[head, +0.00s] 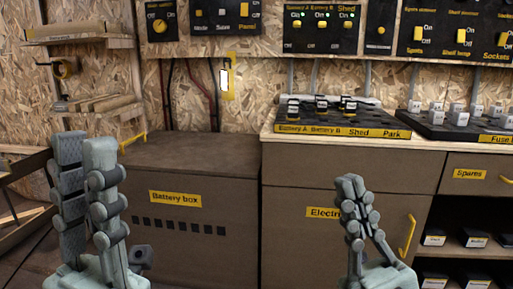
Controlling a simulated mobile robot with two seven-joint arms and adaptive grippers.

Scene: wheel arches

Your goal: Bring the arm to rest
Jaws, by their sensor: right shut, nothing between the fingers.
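My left gripper (84,138) is at the lower left, pointing up in front of the left end of the battery box (215,175). Its two fingers stand side by side with their tips apart, and I see nothing between them. My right gripper (349,179) is at the lower right of centre, in front of the cabinet door marked Electri... (285,235). Its fingers come together at the tips, with nothing held. Both grippers are raised and appear clear of the furniture. Most of both arms is out of view.
A worktop (435,144) carries a black switch tray (340,123) marked Battery A, Battery B, Shed and Park, and a fuse tray (440,132). Switch panels (320,28) hang above. Wooden shelves (85,34) are at the left, and open cubbies with bins (475,238) at the right.

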